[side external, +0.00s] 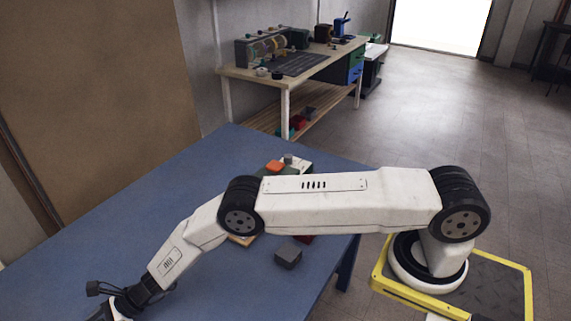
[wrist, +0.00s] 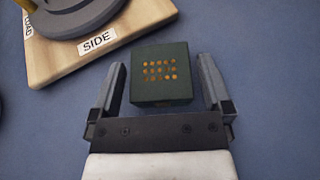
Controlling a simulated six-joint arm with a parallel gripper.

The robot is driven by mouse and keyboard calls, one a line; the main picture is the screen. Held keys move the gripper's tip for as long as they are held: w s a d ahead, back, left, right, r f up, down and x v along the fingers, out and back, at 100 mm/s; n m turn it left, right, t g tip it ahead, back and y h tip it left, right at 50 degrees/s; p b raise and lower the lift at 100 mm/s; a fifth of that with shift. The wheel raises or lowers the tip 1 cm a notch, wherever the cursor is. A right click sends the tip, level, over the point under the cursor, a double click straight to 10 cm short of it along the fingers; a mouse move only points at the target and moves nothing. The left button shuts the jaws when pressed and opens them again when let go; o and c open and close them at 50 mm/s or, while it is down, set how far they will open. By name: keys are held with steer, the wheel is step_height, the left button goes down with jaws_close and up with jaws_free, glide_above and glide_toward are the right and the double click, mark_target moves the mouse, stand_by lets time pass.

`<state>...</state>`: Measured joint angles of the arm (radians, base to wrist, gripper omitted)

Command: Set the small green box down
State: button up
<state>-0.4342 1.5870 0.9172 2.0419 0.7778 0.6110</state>
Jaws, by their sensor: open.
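The small green box (wrist: 160,77) is dark green with rows of orange dots on its top. In the wrist view it rests on the blue table, ahead of and partly between my gripper's fingers. My gripper (wrist: 163,85) is open, with a finger on each side and visible gaps between the fingers and the box. In the side view my gripper (side external: 105,310) is at the bottom left, partly cut off by the picture edge. The green box does not show there.
A wooden board (wrist: 42,66) labelled "SIDE" with a round grey piece lies close to the box's left. On the blue table (side external: 130,205), a dark grey block (side external: 288,256) sits near the right edge. An orange piece (side external: 274,167) and other items lie behind my arm.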

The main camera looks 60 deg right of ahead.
stand_by(0.6)
steer(key=c, duration=1.2)
steer(key=shift+o, duration=0.2)
steer(key=shift+a+r, duration=0.1)
steer(key=shift+r, duration=0.05)
steer(key=shift+r, duration=1.5)
steer(key=shift+s+d+r, duration=1.15)
steer(key=shift+s+r, duration=0.45)
steer(key=shift+s, duration=0.4)
steer(key=shift+s+d+r, duration=1.2)
steer(key=shift+s+r, duration=0.4)
steer(key=shift+s, duration=0.45)
steer(key=shift+s+d+r, duration=1.15)
steer(key=shift+s+r, duration=0.45)
steer(key=shift+s, duration=0.4)
steer(key=shift+d, duration=0.1)
